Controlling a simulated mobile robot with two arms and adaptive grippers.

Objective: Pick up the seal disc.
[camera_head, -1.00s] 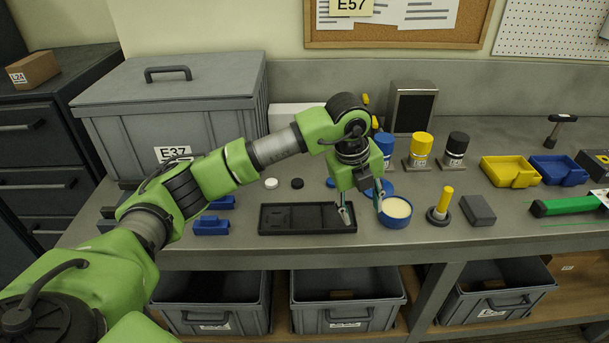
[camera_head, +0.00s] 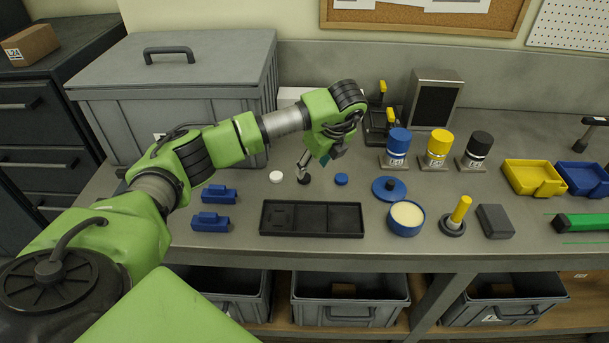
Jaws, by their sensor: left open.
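Three small discs lie in a row on the bench: a white one (camera_head: 276,177), a black one (camera_head: 304,179) and a blue one (camera_head: 341,179). No label shows which is the seal disc. My left gripper (camera_head: 312,166) is tilted down at the black disc, one fingertip right at it. The fingers are apart, and the other finger is partly hidden by the wrist. I cannot tell whether the fingertip touches the disc. My right gripper is not in view.
A black tray (camera_head: 340,220) with shallow recesses lies in front of the discs. A blue cup (camera_head: 405,230) with cream contents and a blue lid (camera_head: 389,181) are to the right. Blue blocks (camera_head: 211,222) lie left. A grey lidded bin (camera_head: 180,85) stands back left.

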